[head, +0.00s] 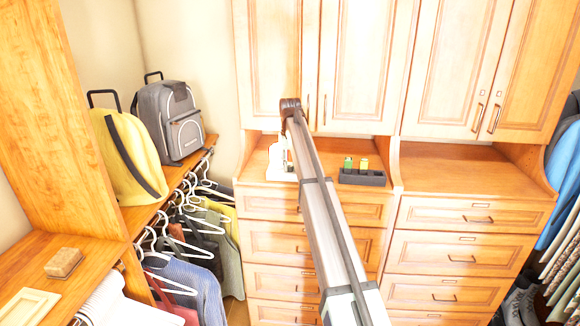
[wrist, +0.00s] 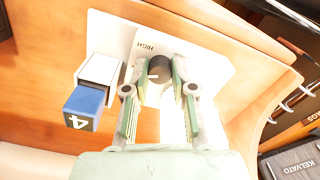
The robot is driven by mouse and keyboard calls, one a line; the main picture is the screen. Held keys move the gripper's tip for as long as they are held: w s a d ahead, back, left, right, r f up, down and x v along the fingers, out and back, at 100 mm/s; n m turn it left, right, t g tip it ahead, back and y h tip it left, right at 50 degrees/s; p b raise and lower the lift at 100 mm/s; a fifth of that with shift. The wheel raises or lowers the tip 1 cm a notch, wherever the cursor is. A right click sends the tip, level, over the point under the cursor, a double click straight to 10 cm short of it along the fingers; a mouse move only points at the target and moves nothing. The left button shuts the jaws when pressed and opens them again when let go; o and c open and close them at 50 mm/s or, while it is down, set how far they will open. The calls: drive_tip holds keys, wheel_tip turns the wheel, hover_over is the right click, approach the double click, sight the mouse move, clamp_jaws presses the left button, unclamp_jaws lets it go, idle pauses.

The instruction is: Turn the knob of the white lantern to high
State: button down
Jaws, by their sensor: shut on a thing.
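The white lantern (head: 277,163) stands on the wooden counter below the wall cabinets, partly hidden by my arm in the head view. The wrist view looks close at its white face (wrist: 118,42), where the word HIGH is printed upside down. The dark round knob (wrist: 161,66) sits just beside that word and has a short pale mark on its left part. My gripper (wrist: 160,84) has one finger on each side of the knob and is shut on it. The head view does not show the fingers clearly.
A dark tray (head: 362,178) with green and yellow items stands on the counter right of my arm. A blue block marked 4 (wrist: 84,104) sits close left of the lantern's face in the wrist view. Backpacks (head: 172,120) and hanging clothes are at left.

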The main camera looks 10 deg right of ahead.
drive_tip(key=m, duration=0.7)
drive_tip(key=shift+b, duration=0.35)
idle(0.4)
drive_tip(key=c, duration=0.9)
unclamp_jaws()
drive_tip(key=shift+c, duration=0.2)
